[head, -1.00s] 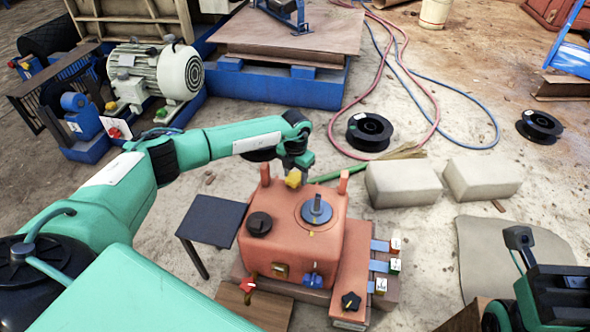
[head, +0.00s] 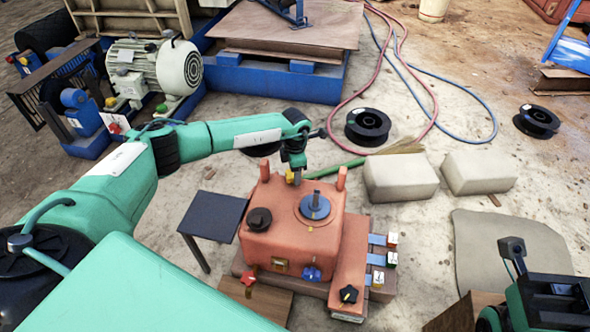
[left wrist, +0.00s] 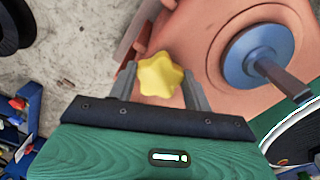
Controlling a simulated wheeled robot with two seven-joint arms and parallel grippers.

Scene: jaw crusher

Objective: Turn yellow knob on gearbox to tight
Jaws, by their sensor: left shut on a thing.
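The yellow star-shaped knob (left wrist: 160,76) sits between the two grey fingers of my left gripper (left wrist: 161,88) in the left wrist view. The gripper is shut on it. In the head view my left gripper (head: 294,172) comes down on the far edge of the orange gearbox (head: 290,232), and the yellow knob (head: 290,177) is mostly hidden by it. Part of my right arm's dark end (head: 540,288) shows at the lower right, apart from the gearbox; its jaws cannot be made out.
On the gearbox are a black knob (head: 259,219), a blue disc with a grey shaft (head: 315,205), and red, blue and black star knobs along the front. Orange posts flank the gripper. A dark side table (head: 213,217) stands left; pale blocks (head: 400,178) lie right.

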